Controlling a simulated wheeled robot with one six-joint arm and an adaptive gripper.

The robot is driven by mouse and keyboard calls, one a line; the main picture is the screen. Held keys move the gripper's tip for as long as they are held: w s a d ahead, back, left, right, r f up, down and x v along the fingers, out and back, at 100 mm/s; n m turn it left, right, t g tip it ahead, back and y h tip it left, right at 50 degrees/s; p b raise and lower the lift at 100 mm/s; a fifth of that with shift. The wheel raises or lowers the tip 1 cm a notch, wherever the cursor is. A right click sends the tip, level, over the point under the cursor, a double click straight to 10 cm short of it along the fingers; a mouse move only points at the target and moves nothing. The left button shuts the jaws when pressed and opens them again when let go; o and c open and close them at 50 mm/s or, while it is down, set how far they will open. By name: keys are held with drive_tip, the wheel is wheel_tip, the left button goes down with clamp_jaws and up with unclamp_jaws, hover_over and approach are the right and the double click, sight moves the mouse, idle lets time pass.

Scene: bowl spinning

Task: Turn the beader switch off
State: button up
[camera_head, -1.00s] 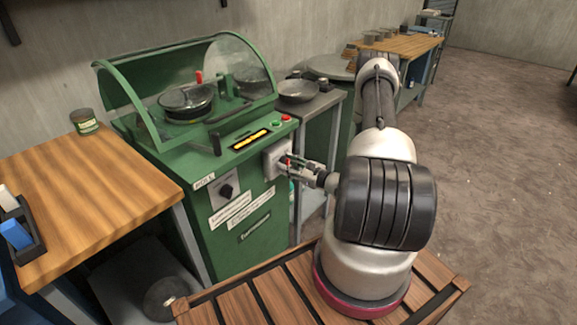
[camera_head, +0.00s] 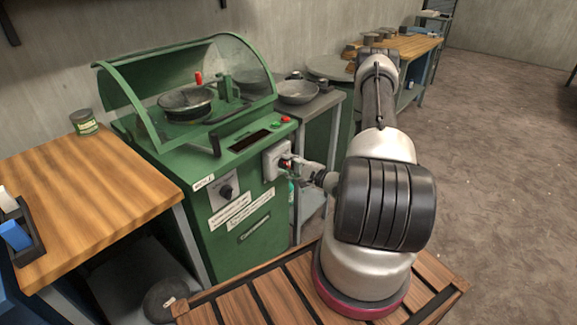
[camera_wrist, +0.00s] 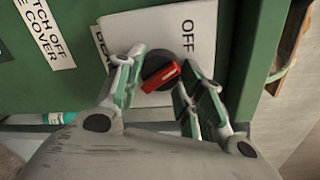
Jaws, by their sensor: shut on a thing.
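The beader switch (camera_wrist: 160,78) is a black round knob with a red handle on a white plate (camera_wrist: 160,30), which also shows on the green machine's side in the head view (camera_head: 274,158). The word OFF is on the plate near the knob; a second label is partly hidden by a finger. The red handle lies slanted in the wrist view. My gripper (camera_wrist: 163,82) is shut on the switch, one finger on each side of it. In the head view my gripper (camera_head: 292,164) covers most of the switch.
The green machine (camera_head: 225,250) has a raised clear cover over a metal bowl (camera_head: 187,100). Its display (camera_head: 251,140) is dark, with red and green buttons beside it. A wooden table (camera_head: 85,195) stands left; a small grey table with a bowl (camera_head: 297,92) stands behind my gripper.

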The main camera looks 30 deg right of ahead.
drive_tip(key=shift+n, duration=1.2)
drive_tip(key=o, duration=1)
drive_tip(key=f+v, duration=0.1)
drive_tip(key=v, duration=1.1)
drive_tip(key=shift+a+r, duration=0.15)
drive_tip(key=shift+r, duration=0.35)
drive_tip(key=shift+s, duration=0.1)
